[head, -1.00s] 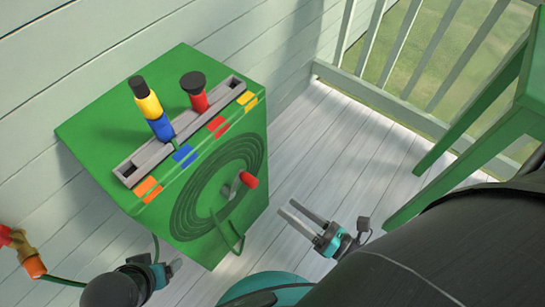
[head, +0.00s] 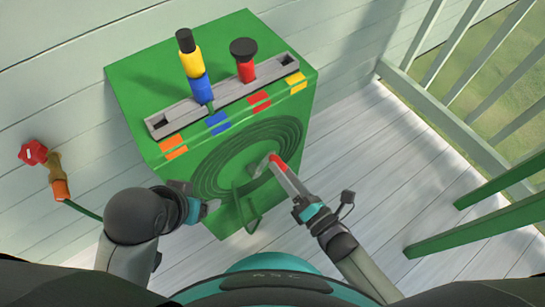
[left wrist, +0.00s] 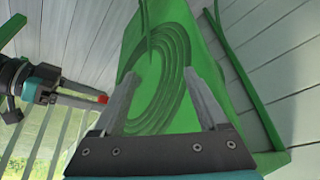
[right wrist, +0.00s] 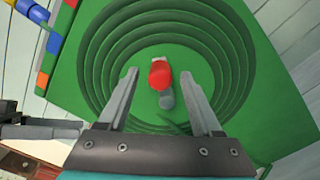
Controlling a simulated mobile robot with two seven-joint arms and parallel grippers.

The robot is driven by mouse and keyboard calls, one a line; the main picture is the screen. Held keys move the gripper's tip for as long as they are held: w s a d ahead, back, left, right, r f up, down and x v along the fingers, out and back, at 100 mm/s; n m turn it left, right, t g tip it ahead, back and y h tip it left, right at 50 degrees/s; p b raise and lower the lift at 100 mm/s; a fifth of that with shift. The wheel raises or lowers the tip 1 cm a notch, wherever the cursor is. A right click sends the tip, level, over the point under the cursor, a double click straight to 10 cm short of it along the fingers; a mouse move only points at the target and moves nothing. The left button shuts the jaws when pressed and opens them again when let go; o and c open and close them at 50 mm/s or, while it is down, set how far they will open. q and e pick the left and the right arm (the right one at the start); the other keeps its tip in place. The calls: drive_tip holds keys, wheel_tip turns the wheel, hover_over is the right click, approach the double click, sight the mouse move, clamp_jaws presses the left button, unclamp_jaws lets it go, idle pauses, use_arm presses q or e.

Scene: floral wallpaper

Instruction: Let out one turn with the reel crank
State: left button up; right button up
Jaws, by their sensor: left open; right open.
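The green reel box (head: 140,120) stands against the wall, with a coiled reel of rings (head: 215,170) on its front face. The crank's red handle (head: 277,161) sticks out near the reel's centre, and its grey arm (right wrist: 167,101) shows in the right wrist view. My right gripper (head: 278,172) is open at the red handle; in the right wrist view the handle (right wrist: 160,75) lies between and just beyond the fingertips. My left gripper (head: 213,206) is open by the lower left of the box front, holding nothing; its fingers (left wrist: 163,75) frame the reel face in the left wrist view.
A slotted grey rail (head: 222,103) on the box top holds a yellow-and-blue nozzle (head: 191,60) and a red, black-capped one (head: 244,62). A tap with a red knob (head: 33,152) is on the left wall. A green bench leg (head: 490,225) stands right. The deck between is clear.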

sight(272, 157)
drive_tip(key=x, duration=0.3)
drive_tip(key=shift+b, duration=0.35)
use_arm(q)
drive_tip(key=shift+w+d+f+m+t+h+b, duration=0.15)
drive_tip(key=shift+w+d+f+t+h, duration=0.15)
drive_tip(key=shift+w+d+t, duration=0.55)
drive_tip(key=shift+w+d+f+m+t+h+b, duration=0.15)
drive_tip(key=shift+w+d+t+h, duration=0.25)
drive_tip(key=shift+w+d+t, duration=0.4)
use_arm(e)
drive_tip(key=shift+x, duration=1.1)
use_arm(q)
drive_tip(key=shift+w+d, duration=0.15)
use_arm(e)
clamp_jaws()
